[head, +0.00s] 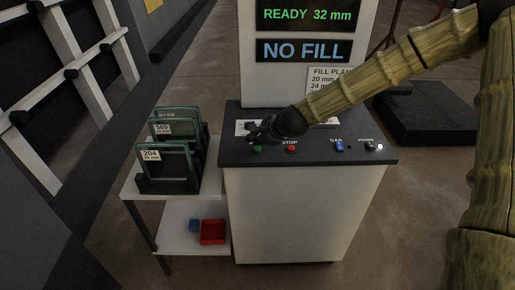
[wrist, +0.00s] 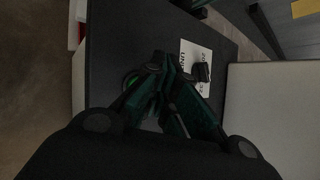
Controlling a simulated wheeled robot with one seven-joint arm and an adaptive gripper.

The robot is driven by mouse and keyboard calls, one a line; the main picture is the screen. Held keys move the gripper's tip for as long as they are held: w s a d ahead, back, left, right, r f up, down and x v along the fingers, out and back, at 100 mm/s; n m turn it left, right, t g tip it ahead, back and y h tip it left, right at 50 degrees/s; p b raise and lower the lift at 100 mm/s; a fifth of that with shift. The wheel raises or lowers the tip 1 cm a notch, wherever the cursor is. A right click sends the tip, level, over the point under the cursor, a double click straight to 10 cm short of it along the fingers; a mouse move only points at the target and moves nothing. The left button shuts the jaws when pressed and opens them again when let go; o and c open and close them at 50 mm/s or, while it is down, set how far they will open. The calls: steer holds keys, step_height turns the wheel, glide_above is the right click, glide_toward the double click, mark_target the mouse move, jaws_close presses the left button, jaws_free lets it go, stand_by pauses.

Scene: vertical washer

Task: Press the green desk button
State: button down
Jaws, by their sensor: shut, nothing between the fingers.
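The green button (head: 257,149) sits on the dark desk top (head: 320,155), near its front left edge. My gripper (head: 256,135) is shut and empty, pointing down just behind and above the green button in the head view. I cannot tell whether the fingertips touch the desk. In the wrist view my gripper (wrist: 168,65) covers the middle of the desk top. The bright green edge of the green button (wrist: 131,80) shows just left of the fingers, partly hidden.
A red button (head: 291,149) labelled STOP is to the right, then a blue switch (head: 339,146) and a power control (head: 373,147). A side rack (head: 165,183) with glass panels stands left of the desk. A display post (head: 300,90) rises behind.

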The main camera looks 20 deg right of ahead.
mark_target(256, 149)
steer(key=shift+f, duration=0.15)
stand_by(0.6)
steer(key=shift+f+b, duration=0.3)
steer(key=shift+b, duration=0.05)
steer(key=shift+f+b, duration=0.4)
steer(key=shift+f, duration=0.15)
stand_by(0.9)
steer(key=shift+r, duration=0.1)
steer(key=shift+r+p, duration=0.75)
steer(key=shift+r, duration=0.15)
steer(key=shift+r+p, duration=1.95)
steer(key=shift+r, duration=0.6)
